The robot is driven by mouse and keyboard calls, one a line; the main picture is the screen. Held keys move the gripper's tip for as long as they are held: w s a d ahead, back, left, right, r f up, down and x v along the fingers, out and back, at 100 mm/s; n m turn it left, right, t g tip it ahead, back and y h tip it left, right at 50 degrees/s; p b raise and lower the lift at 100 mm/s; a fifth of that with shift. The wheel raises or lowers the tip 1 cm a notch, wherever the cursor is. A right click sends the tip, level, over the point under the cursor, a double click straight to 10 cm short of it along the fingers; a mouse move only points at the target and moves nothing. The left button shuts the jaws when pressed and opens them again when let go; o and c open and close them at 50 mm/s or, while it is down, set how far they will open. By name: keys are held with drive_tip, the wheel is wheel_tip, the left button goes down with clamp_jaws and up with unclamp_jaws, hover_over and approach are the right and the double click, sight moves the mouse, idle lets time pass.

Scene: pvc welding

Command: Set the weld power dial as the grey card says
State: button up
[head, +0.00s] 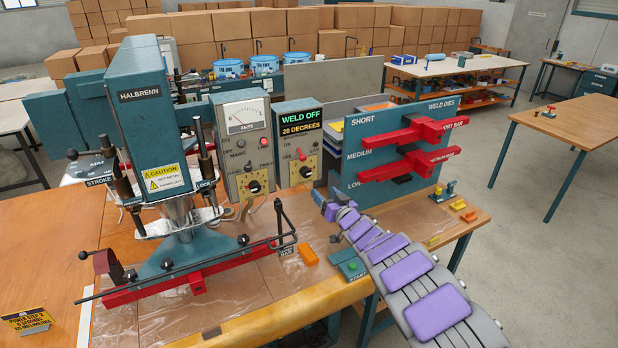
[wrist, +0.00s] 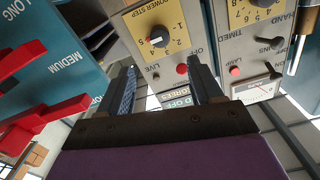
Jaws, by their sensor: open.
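The power step dial (wrist: 157,37) is a black knob on a yellow numbered plate, upside down in the wrist view; I cannot tell its setting. In the head view this dial (head: 304,171) is on the grey control box (head: 283,133) whose display reads "WELD OFF, 20 DEGREES". My gripper (wrist: 163,66) is open and empty, its fingers pointing toward the box below the dial's level. In the head view my gripper (head: 333,207) is right of the box. I see no clearly grey card.
The welding press (head: 150,110) stands left of the boxes. A second box with a meter (head: 243,120) and timer dial (head: 254,187) adjoins. The weld dies rack (head: 395,150) with red bars stands close on the right. An orange block (head: 308,254) and green start button box (head: 349,264) are in front.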

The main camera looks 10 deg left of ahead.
sight(308, 174)
drive_tip(key=x, duration=0.9)
drive_tip(key=shift+a+r+b, duration=0.15)
drive_tip(key=shift+r+b, duration=0.05)
drive_tip(key=shift+b, duration=0.15)
drive_tip(key=shift+w+a+f, duration=0.15)
drive_tip(key=shift+w+a, duration=0.15)
drive_tip(key=shift+w, duration=0.25)
drive_tip(key=shift+w+a, duration=0.4)
drive_tip(key=shift+w, duration=0.05)
drive_tip(key=shift+w+a, duration=0.25)
drive_tip(key=shift+w, duration=0.35)
drive_tip(key=c, duration=1.1)
